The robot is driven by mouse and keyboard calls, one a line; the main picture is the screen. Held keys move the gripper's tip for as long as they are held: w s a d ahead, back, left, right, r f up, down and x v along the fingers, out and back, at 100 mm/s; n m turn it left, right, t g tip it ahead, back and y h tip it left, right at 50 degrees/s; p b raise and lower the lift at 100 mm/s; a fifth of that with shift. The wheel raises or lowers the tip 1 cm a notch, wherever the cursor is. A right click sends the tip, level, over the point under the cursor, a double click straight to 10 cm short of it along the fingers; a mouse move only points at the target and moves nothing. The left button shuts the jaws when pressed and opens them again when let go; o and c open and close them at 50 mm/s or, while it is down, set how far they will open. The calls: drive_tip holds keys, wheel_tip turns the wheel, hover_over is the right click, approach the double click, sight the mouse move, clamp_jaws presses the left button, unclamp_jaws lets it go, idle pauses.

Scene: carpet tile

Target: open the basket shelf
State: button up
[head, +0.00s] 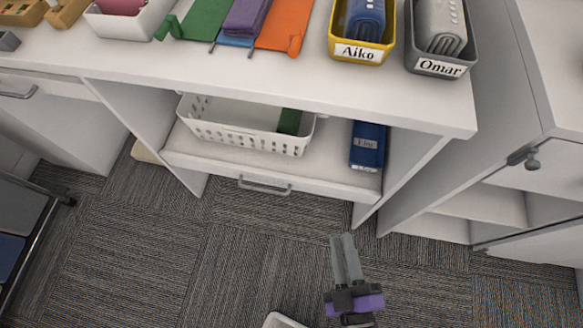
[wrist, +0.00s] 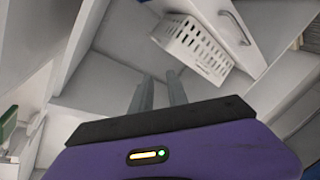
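The basket shelf (head: 222,166) is a white pull-out shelf under the counter, with a grey bar handle (head: 264,186) on its front edge. It carries a white slotted basket (head: 243,138) and a dark blue labelled item (head: 367,148). The shelf front sits roughly within the cabinet's side panels. My gripper (head: 343,238) is over the carpet, in front and to the right of the handle, touching nothing. The wrist view shows its two grey fingers (wrist: 158,80) apart and empty, with the basket (wrist: 192,45) and handle (wrist: 235,27) beyond, tilted.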

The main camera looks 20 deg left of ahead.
drive_tip(key=w+a+f+n+g+y+b, duration=0.1)
drive_tip(key=w+a+f+n+y+b, duration=0.1)
drive_tip(key=a+f+n+b, duration=0.4)
drive_tip(key=w+a+f+n+g+y+b, duration=0.1)
drive_tip(key=w+a+f+g, duration=0.15)
drive_tip(key=a+f, duration=0.4)
drive_tip(key=n+g+y+b, duration=0.2)
drive_tip(key=n+b, duration=0.3)
approach(263, 190)
drive_tip(key=w+a, duration=0.1)
drive_tip(key=shift+f+b+x, duration=0.2)
drive_tip(key=shift+b+x, duration=0.5)
drive_tip(key=shift+x, duration=1.55)
drive_tip(key=shift+f+b+x, duration=0.15)
drive_tip(key=shift+b+x, duration=0.5)
drive_tip(key=shift+x, duration=1.6)
drive_tip(key=shift+s, duration=0.2)
clamp_jaws()
